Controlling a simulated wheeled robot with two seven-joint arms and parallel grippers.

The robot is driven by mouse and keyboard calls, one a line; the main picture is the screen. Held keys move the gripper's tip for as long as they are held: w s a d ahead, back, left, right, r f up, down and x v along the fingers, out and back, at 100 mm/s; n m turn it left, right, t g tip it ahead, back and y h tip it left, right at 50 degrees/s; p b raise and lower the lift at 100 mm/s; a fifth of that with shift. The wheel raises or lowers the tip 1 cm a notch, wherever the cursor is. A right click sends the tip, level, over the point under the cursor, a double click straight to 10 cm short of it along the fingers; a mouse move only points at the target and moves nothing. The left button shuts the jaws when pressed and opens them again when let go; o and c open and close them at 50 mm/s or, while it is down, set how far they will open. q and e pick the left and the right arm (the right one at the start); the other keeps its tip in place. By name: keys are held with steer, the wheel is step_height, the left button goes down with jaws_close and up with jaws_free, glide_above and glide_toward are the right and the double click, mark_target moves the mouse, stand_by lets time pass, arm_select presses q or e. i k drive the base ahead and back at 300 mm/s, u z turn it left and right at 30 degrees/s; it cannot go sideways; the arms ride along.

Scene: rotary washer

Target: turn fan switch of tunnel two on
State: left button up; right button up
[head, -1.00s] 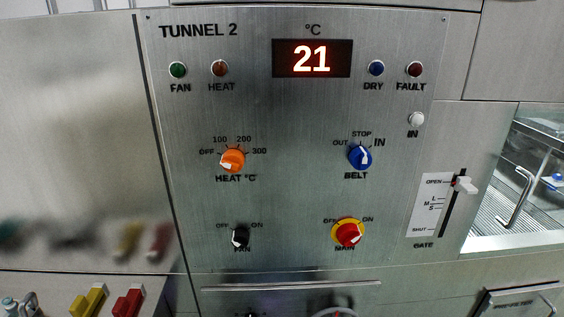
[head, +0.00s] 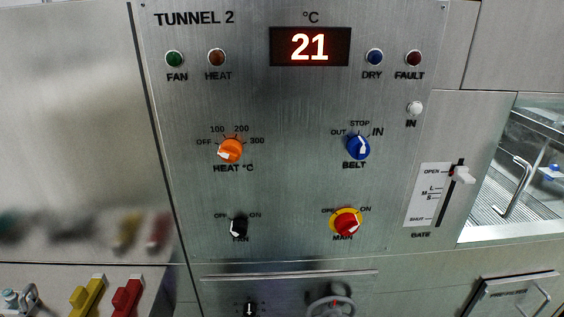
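The TUNNEL 2 panel (head: 290,190) fills the middle of the head view. Its black fan switch (head: 238,227) is at the lower left of the panel, with OFF marked at its left and ON at its right. Its white pointer seems to aim to the lower left, on the OFF side; it is small and hard to read. The green fan lamp (head: 174,58) at the upper left looks dark. Neither of my grippers is in view.
The red and yellow main switch (head: 345,223), orange heat knob (head: 230,151) and blue belt knob (head: 358,146) share the panel. The display (head: 310,46) reads 21. A gate slider (head: 461,175) is at the right. A horizontal bar (head: 290,274) runs below the switches.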

mark_target(239, 227)
steer(key=z, duration=1.85)
steer(key=k, duration=0.95)
steer(key=u, duration=1.9)
steer(key=i, duration=0.5)
steer(key=z, duration=0.05)
